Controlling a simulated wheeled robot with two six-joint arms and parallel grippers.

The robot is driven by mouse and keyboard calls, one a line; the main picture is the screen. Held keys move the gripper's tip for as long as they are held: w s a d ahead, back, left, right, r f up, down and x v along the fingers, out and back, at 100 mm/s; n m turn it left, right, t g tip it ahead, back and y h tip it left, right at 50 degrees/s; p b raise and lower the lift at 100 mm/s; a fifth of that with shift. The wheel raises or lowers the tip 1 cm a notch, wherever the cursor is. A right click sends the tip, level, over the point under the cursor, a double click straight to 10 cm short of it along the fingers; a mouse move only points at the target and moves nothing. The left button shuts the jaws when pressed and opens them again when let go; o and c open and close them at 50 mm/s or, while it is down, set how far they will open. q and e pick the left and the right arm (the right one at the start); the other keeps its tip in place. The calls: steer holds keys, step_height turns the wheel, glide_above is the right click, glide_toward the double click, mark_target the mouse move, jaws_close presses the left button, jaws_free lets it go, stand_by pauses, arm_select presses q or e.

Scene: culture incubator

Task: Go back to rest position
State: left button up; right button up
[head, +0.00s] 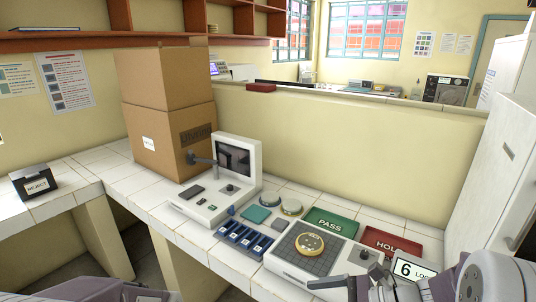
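My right arm comes in at the lower right. Its dark gripper (345,284) is by the front edge of the bench, in front of a grey gridded device with a round gold-rimmed dish (309,244) on it. The finger gap is not clear, and I see nothing held in it. Part of my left arm shows at the bottom left edge. Its fingertips are not visible.
The tiled bench holds a white device with a screen (238,158), a blue rack (242,239), a green PASS mat (331,222) and a red HOLD mat (400,246). Cardboard boxes (170,118) stand behind. A REJECT box (36,184) is at left, a white cabinet (499,180) at right.

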steer(key=s+a+f+n+g+h+p, duration=0.1)
steer(key=s+f+n+g+h, duration=0.15)
steer(key=s+n, duration=0.25)
steer(key=s+a+f+n+g+h+p, duration=0.1)
steer(key=s+a+n+g+h, duration=0.1)
steer(key=s+n+g+h, duration=0.3)
steer(key=w+d+f+n+t+h, duration=0.1)
steer(key=d+f+n+t+h, duration=0.1)
steer(key=d+n, duration=0.3)
steer(key=w+d+f+n+t+h, duration=0.2)
steer(key=d+n+t, duration=0.1)
steer(key=d+n, duration=0.2)
steer(key=shift+w+f, duration=0.3)
steer(key=shift+s, duration=0.1)
